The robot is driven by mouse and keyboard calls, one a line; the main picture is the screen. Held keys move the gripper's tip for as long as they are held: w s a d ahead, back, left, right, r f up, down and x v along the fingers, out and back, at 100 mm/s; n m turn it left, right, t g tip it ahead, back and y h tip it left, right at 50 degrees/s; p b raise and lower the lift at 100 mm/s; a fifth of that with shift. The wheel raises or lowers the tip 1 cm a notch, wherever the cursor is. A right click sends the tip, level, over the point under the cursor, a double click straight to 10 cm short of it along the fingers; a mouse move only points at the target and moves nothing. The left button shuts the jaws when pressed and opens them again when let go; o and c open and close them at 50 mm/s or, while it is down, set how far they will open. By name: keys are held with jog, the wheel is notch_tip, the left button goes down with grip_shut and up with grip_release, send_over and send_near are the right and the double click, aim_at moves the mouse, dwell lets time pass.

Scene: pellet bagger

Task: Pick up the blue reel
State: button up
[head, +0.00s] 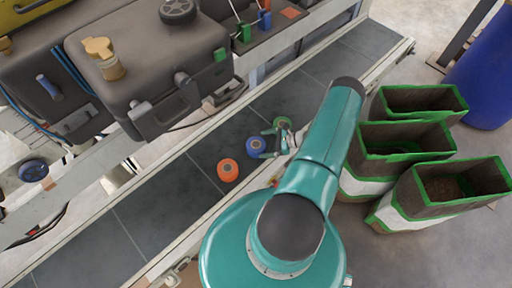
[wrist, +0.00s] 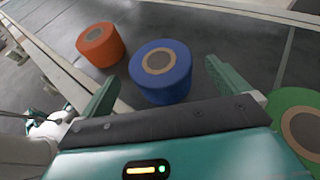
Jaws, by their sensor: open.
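The blue reel (head: 256,145) stands upright on the dark conveyor belt in the head view, with an orange reel (head: 228,170) to its left. In the wrist view the blue reel (wrist: 160,70) lies just beyond my gripper (wrist: 160,80), roughly between the lines of its two fingers. The fingers are spread wide and hold nothing. I cannot tell whether either finger touches the blue reel. In the head view my gripper (head: 268,144) is at the blue reel's right side.
A green reel (wrist: 298,120) stands close to the right finger. The orange reel (wrist: 100,45) is near the left finger. The belt's pale side rail (head: 165,258) runs along the near side. Open sacks (head: 405,140) stand on the right, and a grey machine (head: 150,70) overhangs the far side.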

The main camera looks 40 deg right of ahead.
aim_at(258, 144)
jog(key=x, duration=0.3)
jog(key=shift+w+a+f, duration=0.1)
jog(key=shift+a, duration=0.05)
jog(key=c, duration=1.1)
jog(key=shift+o, duration=0.2)
